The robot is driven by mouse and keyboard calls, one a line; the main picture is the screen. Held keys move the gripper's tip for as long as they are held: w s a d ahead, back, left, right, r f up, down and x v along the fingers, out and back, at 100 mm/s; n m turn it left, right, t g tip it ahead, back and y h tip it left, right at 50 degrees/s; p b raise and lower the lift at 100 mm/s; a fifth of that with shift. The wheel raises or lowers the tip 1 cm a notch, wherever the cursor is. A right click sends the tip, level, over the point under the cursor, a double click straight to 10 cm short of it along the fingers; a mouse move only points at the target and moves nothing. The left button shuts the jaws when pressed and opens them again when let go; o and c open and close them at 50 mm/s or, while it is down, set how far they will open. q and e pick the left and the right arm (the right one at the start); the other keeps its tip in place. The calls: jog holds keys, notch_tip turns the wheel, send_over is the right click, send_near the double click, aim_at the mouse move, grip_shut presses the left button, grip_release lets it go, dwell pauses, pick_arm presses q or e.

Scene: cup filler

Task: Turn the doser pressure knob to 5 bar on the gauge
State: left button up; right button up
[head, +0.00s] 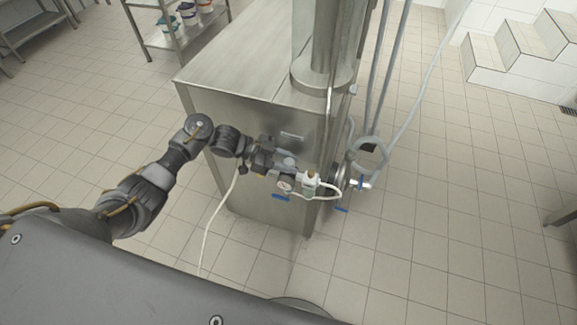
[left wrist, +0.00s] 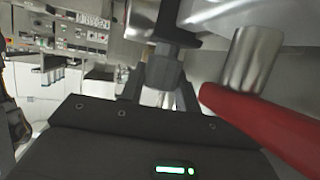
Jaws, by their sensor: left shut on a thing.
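The doser is a steel cabinet (head: 285,212) with fittings on its right front corner. A small round gauge (head: 285,186) with a pale face sits on its front; its needle is too small to read. My left gripper (head: 285,166) is at the front of the cabinet, just above the gauge. In the left wrist view my left gripper (left wrist: 162,92) has its two dark fingers on either side of a dark grey knob (left wrist: 165,72) and is shut on it. The contact is partly hidden by the gripper body. My right gripper is not in view.
A red handle (left wrist: 265,125) and a shiny metal cylinder (left wrist: 248,60) are close to the right finger in the left wrist view. A white-green fitting (head: 310,183) with a pale hose is right of the gauge. A blue lever (head: 280,198) is below it.

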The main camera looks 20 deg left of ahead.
pick_arm(q)
jog(key=shift+g, duration=0.3)
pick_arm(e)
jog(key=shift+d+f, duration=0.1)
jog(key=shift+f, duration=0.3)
pick_arm(q)
jog(key=shift+m, duration=0.3)
jog(key=o, duration=1)
jog(key=shift+a+r, duration=0.1)
jog(key=shift+a, duration=0.2)
jog(key=b+v, duration=0.2)
jog(key=v, duration=0.7)
jog(key=shift+a, duration=0.25)
jog(key=shift+a+r, duration=0.15)
jog(key=shift+a, duration=0.1)
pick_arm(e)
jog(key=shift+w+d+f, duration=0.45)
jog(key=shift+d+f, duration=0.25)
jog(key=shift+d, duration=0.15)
